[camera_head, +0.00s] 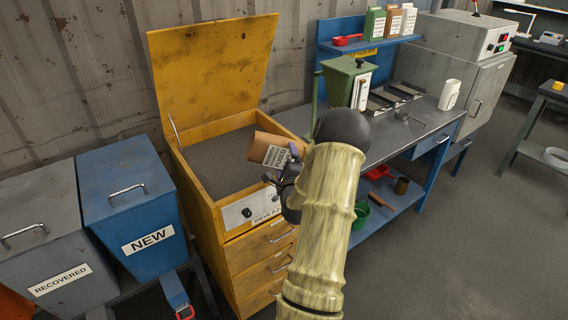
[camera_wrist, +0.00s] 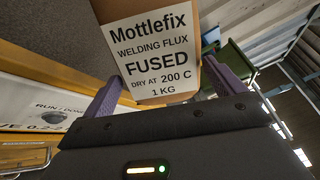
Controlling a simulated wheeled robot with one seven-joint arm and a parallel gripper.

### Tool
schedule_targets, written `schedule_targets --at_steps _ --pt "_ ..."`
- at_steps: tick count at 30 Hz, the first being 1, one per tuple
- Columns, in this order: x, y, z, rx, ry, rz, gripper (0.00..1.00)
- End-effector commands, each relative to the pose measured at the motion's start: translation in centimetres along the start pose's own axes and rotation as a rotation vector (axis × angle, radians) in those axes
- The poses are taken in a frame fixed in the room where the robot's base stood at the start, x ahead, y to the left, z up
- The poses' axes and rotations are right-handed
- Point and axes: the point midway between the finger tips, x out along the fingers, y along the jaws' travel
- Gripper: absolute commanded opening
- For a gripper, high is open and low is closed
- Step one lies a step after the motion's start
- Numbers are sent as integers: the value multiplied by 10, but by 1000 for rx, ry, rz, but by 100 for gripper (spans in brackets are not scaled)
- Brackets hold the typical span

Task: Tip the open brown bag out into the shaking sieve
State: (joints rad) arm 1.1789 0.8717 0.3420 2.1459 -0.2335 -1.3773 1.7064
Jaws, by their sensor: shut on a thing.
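The brown bag (camera_head: 258,151) with a white label is in my gripper (camera_head: 284,172), over the right part of the sieve (camera_head: 197,203). The bag leans over to the left in the head view. In the wrist view the label on the bag (camera_wrist: 150,45) reads Mottlefix welding flux, and the purple fingers of my gripper (camera_wrist: 160,90) are on either side of its lower end. The bag's mouth is out of the wrist view, and I cannot tell whether anything is pouring. The sieve is a yellow cabinet with its lid raised and a dark grey bed inside.
A blue NEW bin (camera_head: 125,205) and a grey RECOVERED bin (camera_head: 40,245) stand left of the sieve. A green hopper (camera_head: 340,85) and a white container (camera_head: 449,95) stand on the bench to the right. Several boxes sit on the blue shelf (camera_head: 365,44). The floor at right is clear.

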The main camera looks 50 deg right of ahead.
Motion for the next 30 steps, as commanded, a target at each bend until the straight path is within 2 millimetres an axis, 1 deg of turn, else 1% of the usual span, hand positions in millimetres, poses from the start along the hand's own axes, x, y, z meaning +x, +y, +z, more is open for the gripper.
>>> schedule_targets --at_steps 5,7,11,15,17,19,26,30 --pt "0 0 0 6 0 -1 65" --pt "0 0 1 49 1 -2 65" --pt "0 -1 6 226 2 -11 65" --pt "0 -1 13 440 2 -20 65" --pt "0 0 14 497 2 -22 65" --pt "0 0 16 522 1 -23 65" --pt "0 0 16 523 0 -22 65" --pt "1 7 22 610 1 -25 65"
